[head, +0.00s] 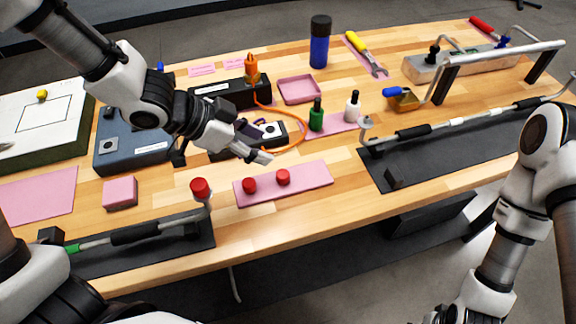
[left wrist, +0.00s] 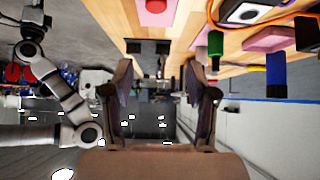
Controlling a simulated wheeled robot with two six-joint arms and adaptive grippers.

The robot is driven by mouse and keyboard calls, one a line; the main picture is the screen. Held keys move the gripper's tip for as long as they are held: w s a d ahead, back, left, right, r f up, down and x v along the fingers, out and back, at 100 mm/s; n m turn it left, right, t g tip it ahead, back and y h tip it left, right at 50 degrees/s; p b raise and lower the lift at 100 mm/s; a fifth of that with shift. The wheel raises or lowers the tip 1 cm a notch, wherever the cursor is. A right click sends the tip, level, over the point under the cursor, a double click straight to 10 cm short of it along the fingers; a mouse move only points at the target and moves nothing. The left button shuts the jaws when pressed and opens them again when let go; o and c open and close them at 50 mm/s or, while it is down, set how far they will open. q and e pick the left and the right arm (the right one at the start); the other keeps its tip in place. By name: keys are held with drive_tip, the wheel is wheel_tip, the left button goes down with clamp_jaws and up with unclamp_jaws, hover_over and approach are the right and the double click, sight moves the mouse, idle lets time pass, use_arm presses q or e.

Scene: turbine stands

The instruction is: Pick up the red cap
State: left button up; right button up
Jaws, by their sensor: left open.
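Two red caps, a left one (head: 249,185) and a right one (head: 283,177), stand on a long pink mat (head: 312,178) near the table's front edge. Another red cap (head: 200,187) sits on the upturned end of a rod to their left. My left gripper (head: 256,142) is open and empty above the table, just behind the pink mat and apart from the caps. In the left wrist view its open fingers (left wrist: 158,90) have nothing between them, and one red cap (left wrist: 155,5) shows at the top edge. My right arm comes in at the right, its gripper out of view.
A green bottle (head: 316,115) and a white bottle (head: 353,106) stand behind the mat. An orange cable (head: 300,140) curves by my left gripper. A pink block (head: 120,193) lies left. A rod on a black stand (head: 440,160) fills the right front. Bare wood surrounds the mat.

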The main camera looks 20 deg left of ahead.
use_arm(q)
drive_tip(key=b, duration=0.3)
approach(282, 174)
drive_tip(key=x, duration=0.3)
drive_tip(key=shift+s+f, duration=0.2)
drive_tip(key=shift+f, duration=0.1)
drive_tip(key=shift+w+d+f, duration=0.45)
drive_tip(key=shift+w+f, duration=0.2)
drive_tip(key=shift+w, duration=0.15)
drive_tip(key=x, duration=0.4)
drive_tip(key=shift+d+f, duration=0.2)
drive_tip(key=shift+d, duration=0.2)
drive_tip(key=shift+w+d, duration=0.1)
drive_tip(key=shift+w, duration=0.1)
drive_tip(key=shift+s, duration=0.15)
drive_tip(key=c, duration=0.7)
drive_tip(key=shift+c, duration=1.1)
